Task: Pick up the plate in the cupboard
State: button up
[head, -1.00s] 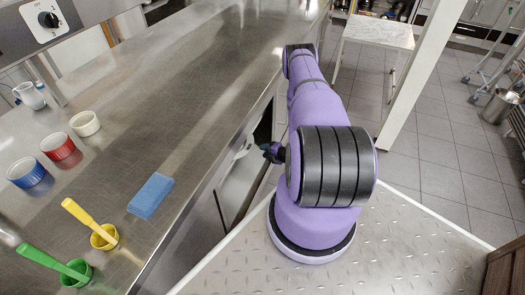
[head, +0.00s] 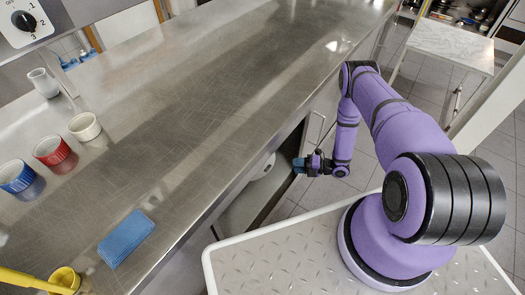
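The cupboard (head: 240,212) is under the steel counter and stands open towards my arm. A white rounded thing (head: 262,167) shows inside it, partly hidden by the counter edge; it may be the plate. My gripper (head: 300,165) is in front of the cupboard opening, pointing left towards it, at the right of the white thing and apart from it in the picture. The fingers are small and dark against the opening, so I cannot see whether they are open or shut.
The counter (head: 190,110) overhangs the cupboard. A white-topped table (head: 450,45) stands behind.

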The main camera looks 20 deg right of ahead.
aim_at(269, 165)
jog(key=x, duration=1)
jog(key=shift+w, duration=0.35)
jog(key=shift+a, duration=0.1)
grip_shut()
jog(key=shift+r, duration=0.1)
dwell(0.9)
